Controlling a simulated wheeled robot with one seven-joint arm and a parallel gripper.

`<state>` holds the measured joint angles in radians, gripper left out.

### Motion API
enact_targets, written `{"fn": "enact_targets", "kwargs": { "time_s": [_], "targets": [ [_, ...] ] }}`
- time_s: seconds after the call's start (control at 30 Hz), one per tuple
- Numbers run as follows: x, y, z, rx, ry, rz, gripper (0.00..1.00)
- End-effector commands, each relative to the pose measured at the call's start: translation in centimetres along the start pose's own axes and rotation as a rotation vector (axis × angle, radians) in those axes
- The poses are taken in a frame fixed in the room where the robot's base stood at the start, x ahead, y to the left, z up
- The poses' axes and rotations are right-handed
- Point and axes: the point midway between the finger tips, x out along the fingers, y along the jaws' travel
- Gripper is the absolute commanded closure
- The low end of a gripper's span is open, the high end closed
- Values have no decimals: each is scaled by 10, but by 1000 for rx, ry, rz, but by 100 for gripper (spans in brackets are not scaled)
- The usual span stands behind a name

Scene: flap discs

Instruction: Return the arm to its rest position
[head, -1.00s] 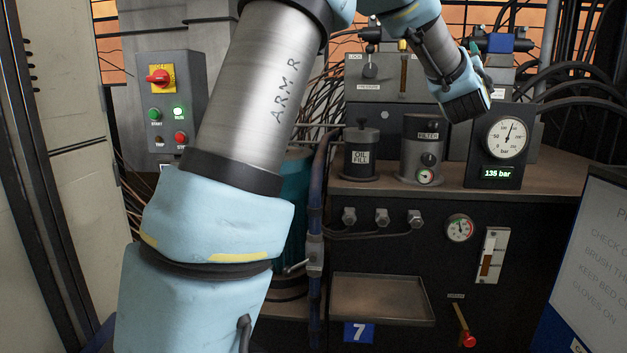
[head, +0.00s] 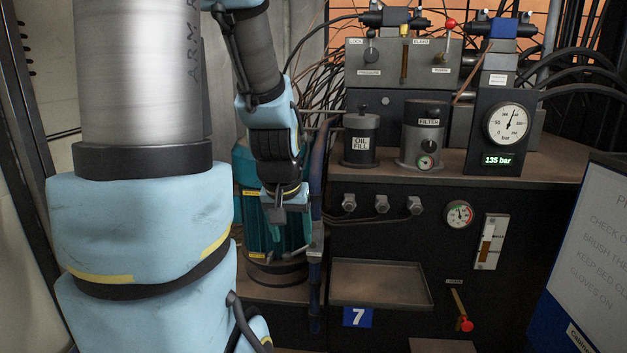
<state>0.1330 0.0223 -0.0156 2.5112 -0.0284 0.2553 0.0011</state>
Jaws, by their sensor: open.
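My arm fills the left of the head view, with its large lower links in front. My gripper (head: 287,218) hangs from the folded forearm, pointing down. It is in front of the teal motor (head: 257,232) and left of the hydraulic cabinet (head: 400,233). The jaws are small and partly dark in this view. They are open, and nothing shows between them.
A tray (head: 381,302) juts out from the cabinet front. A sign board (head: 592,270) stands at the right edge.

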Motion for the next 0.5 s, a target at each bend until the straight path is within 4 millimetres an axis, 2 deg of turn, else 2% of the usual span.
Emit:
{"fn": "enact_targets", "kwargs": {
  "time_s": [0.1,0.17,0.23,0.5],
  "targets": [
    [-3,-20,45,-25,-121,-24,31],
    [0,-16,66,-23,-214,-20,31],
    [-20,-15,59,-24,-220,-20,31],
    [-74,-14,38,-23,-215,-19,31]
  ]
}}
